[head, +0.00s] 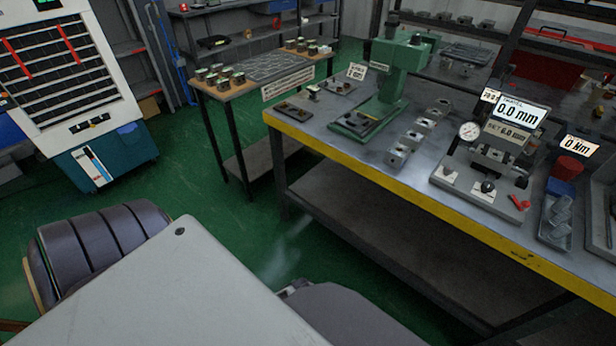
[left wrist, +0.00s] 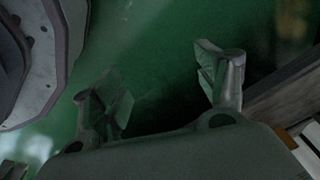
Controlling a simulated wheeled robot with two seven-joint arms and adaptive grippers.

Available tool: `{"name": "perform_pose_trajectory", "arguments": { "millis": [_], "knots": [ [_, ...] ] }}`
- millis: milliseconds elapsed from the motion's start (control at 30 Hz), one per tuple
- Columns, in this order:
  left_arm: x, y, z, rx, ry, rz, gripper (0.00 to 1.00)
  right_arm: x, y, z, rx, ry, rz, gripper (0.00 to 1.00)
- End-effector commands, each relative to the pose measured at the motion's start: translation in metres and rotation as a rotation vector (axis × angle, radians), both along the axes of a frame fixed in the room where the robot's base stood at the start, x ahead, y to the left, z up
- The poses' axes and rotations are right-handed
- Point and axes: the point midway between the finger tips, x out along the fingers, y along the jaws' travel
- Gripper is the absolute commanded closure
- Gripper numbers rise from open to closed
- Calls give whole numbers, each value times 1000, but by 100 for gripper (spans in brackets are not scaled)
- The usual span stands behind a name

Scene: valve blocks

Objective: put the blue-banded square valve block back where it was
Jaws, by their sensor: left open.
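Several small grey metal blocks stand in a row on the workbench (head: 330,150) in the head view, the nearest ones around the middle of the bench (head: 397,156). They are too small for me to tell which has a blue band. More small dark-topped pieces (head: 238,77) stand on the wooden side table (head: 262,82). My left gripper (left wrist: 160,85) is open and empty over green floor in the left wrist view. No block is near its fingers. My left gripper does not show in the head view, and my right gripper is not in view.
A green press (head: 393,75) stands on the bench. To its right are a gauge fixture with a "0.0 mm" display (head: 520,113), a red cup (head: 568,167) and a tray of grey parts (head: 557,222). A white cabinet (head: 75,60) is at left. Green floor lies between.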

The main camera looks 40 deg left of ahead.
Motion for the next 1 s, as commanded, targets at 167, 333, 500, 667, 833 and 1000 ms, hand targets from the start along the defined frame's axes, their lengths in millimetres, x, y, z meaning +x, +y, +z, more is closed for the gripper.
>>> {"name": "perform_pose_trajectory", "arguments": {
  "millis": [167,333,500,667,833,1000],
  "knots": [
    [-42,-15,-23,-98,89,184,27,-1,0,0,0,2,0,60],
    [-53,-19,-29,-123,112,235,27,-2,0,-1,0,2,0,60],
    [-52,-18,-28,-122,112,234,27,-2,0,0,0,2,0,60],
    [-52,-18,-28,-121,111,232,27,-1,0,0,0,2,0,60],
    [-52,-18,-28,-120,111,231,27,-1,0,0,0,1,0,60],
    [-52,-18,-28,-120,111,231,27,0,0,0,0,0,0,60]
  ]
}}
